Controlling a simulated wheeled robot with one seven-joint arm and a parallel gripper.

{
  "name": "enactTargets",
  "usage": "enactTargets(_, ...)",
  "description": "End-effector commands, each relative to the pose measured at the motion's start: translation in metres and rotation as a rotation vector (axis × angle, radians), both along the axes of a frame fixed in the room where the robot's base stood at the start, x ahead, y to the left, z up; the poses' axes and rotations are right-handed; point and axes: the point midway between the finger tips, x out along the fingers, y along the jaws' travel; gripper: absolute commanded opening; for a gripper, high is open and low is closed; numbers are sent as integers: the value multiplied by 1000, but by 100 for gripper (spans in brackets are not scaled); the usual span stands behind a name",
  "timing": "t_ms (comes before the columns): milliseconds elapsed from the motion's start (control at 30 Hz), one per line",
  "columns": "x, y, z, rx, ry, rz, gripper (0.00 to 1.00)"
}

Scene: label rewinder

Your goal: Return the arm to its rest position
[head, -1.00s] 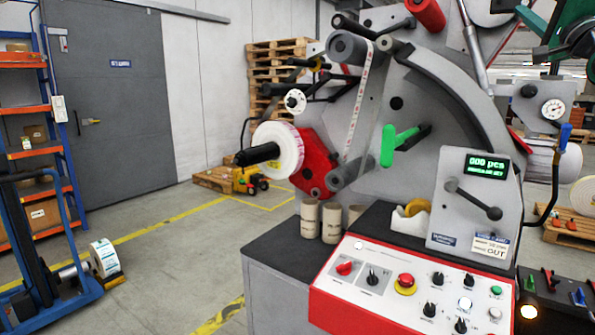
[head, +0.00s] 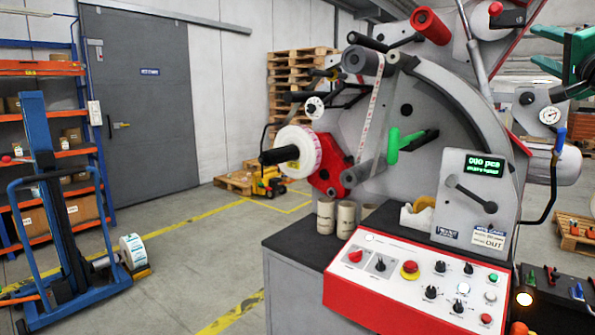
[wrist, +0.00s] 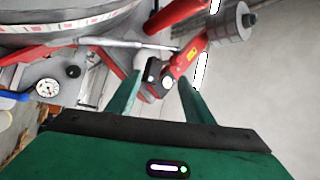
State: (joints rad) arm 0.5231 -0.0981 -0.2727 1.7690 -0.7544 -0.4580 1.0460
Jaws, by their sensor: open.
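My gripper (wrist: 160,77) shows in the wrist view with its two green fingers spread apart and nothing held between them. Red and grey parts of the label rewinder lie beyond the fingertips. In the head view the label rewinder (head: 440,105) fills the middle and right. A green and dark part of my arm (head: 580,50) is raised at the upper right edge. A white label roll (head: 300,152) sits on the rewinder's left spindle.
The red-edged control panel (head: 420,275) stands in front, with several cardboard cores (head: 346,218) behind it. A blue lift cart (head: 60,215) with a label roll is at left, before a shelf rack (head: 38,70). Open floor (head: 190,255) lies between cart and rewinder.

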Motion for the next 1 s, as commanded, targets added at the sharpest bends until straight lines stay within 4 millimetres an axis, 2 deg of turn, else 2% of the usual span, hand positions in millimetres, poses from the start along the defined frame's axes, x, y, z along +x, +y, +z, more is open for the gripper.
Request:
enactTargets(167, 2, 3, -57, -55, 181, -60, 47)
enactTargets(267, -1, 6, -101, -98, 317, -92, 47)
enactTargets(367, -11, 11, -160, -153, 495, -117, 47)
enactTargets(400, -18, 14, -185, -177, 572, -122, 47)
enactTargets(467, -31, 20, -223, -212, 686, -122, 47)
enactTargets(600, -71, 35, -305, -290, 941, -95, 47)
enactTargets(767, -133, 56, -387, -367, 1215, -21, 47)
enactTargets(900, -198, 79, -448, -423, 1441, 81, 47)
enactTargets(1000, -248, 97, -484, -455, 1593, 170, 47)
